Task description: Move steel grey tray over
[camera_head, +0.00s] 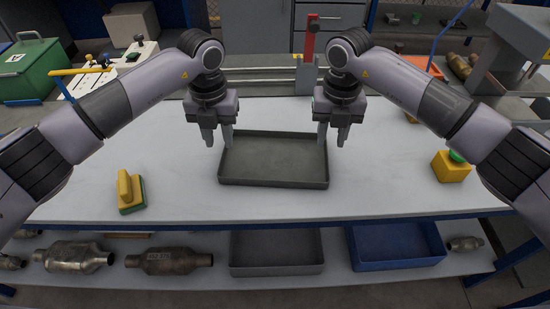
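The steel grey tray (274,183) lies flat and empty on the light tabletop, in the middle of the head view. My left gripper (218,142) points down at the tray's left end, near the far left corner. Its two fingers are apart, with a gap between them. My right gripper (332,142) points down at the tray's right end, near the far right corner. Its two fingers are also apart. One finger of each gripper overlaps the tray's end in the picture. I cannot tell whether either touches the rim.
A yellow and green brush-like block (130,190) lies left on the tabletop (370,190). A yellow box with a green button (451,166) stands right. A red upright (310,42) rises behind the tray. The shelf below holds another grey tray (276,270), a blue tray (396,262) and several converters (170,260).

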